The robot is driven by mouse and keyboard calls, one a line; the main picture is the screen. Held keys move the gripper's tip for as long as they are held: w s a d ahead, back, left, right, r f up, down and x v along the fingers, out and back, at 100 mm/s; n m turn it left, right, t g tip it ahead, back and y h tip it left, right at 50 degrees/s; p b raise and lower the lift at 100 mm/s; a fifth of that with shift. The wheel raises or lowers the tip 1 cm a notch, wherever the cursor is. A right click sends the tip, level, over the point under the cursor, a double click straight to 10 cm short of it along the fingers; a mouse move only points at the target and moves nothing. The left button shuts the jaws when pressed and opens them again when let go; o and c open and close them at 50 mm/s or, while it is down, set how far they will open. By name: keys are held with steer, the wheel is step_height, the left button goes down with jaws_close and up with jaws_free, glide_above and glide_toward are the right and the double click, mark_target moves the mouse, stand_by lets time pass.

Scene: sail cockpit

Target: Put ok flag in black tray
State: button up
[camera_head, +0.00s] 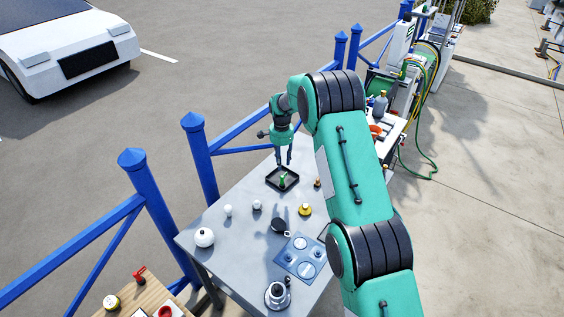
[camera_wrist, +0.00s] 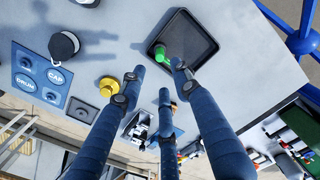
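The black tray (camera_head: 270,181) lies on the grey table under my gripper. It also shows at the top of the wrist view (camera_wrist: 205,38). A small green thing, which looks like the ok flag (camera_head: 282,182), is inside the tray. In the wrist view the green flag (camera_wrist: 163,53) is near the tray's left side, close to one fingertip. Whether they touch I cannot tell. My gripper (camera_head: 283,160) points down above the tray. In the wrist view its three fingers (camera_wrist: 158,77) are spread apart with nothing between them.
On the grey table (camera_head: 225,255) are white knobs (camera_head: 204,237), a yellow-based knob (camera_head: 305,209), a dark round-topped piece (camera_head: 279,226) and a blue panel (camera_head: 289,264) with round spots. Blue railing (camera_head: 150,205) runs along its left side.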

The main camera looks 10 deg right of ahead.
steer(key=s+d+r+n+t, duration=0.1)
steer(key=s+r, duration=0.4)
steer(key=r, duration=0.4)
steer(key=s+d+r+n, duration=0.15)
steer(key=s+r, duration=0.35)
steer(key=r, duration=0.5)
steer(key=s+r+n+t, duration=0.1)
steer(key=s+r, duration=0.4)
steer(key=r, duration=0.4)
steer(key=s+d+r+n+t, duration=0.1)
steer(key=s+r+n, duration=0.1)
steer(key=s+r, duration=0.5)
steer(key=s+d+r+n, duration=0.1)
steer(key=s+r, duration=0.3)
steer(key=s, duration=0.6)
steer(key=s+d+n+t, duration=0.2)
steer(key=s+n, duration=0.3)
steer(key=s, duration=2.3)
steer(key=shift+f+t, duration=0.25)
steer(key=shift+t, duration=0.15)
